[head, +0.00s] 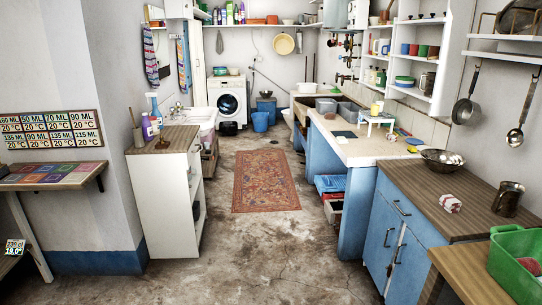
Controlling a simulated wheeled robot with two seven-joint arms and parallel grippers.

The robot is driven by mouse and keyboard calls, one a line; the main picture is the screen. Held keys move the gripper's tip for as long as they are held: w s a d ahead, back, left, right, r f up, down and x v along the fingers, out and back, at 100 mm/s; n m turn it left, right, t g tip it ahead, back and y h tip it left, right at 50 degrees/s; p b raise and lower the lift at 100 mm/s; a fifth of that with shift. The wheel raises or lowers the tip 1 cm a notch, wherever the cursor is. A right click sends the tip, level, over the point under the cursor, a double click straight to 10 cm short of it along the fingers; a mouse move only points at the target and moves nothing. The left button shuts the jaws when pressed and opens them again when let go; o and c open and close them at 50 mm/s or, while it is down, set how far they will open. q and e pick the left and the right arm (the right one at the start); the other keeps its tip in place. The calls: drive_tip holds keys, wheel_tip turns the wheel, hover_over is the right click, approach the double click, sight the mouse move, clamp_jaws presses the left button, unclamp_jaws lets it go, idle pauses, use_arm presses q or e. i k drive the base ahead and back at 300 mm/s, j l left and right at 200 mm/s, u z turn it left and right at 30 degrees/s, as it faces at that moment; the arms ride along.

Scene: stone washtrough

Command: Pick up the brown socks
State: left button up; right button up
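I cannot make out brown socks for certain. A small reddish-brown item (529,266) shows at the green crate (512,246) in the bottom right corner of the head view; it is too small to tell whether it is socks. A small dark item (273,142) lies on the floor just beyond the rug, also too small to identify. Neither of my grippers shows in the head view.
A patterned rug (265,181) lies on the open stone floor between the white cabinet (165,205) at left and the blue counter (392,235) at right. A metal bowl (441,160), a red and white packet (450,203) and a metal mug (508,199) stand on the right counter.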

sight(330, 115)
drive_tip(key=i, duration=4.25)
drive_tip(key=i+j+z, duration=0.15)
drive_tip(key=i+z, duration=0.25)
drive_tip(key=i, duration=0.25)
drive_tip(key=i+j+z, duration=0.45)
drive_tip(key=i, duration=0.2)
drive_tip(key=i+j+z, duration=0.4)
drive_tip(key=i+j, duration=0.05)
drive_tip(key=i, duration=0.15)
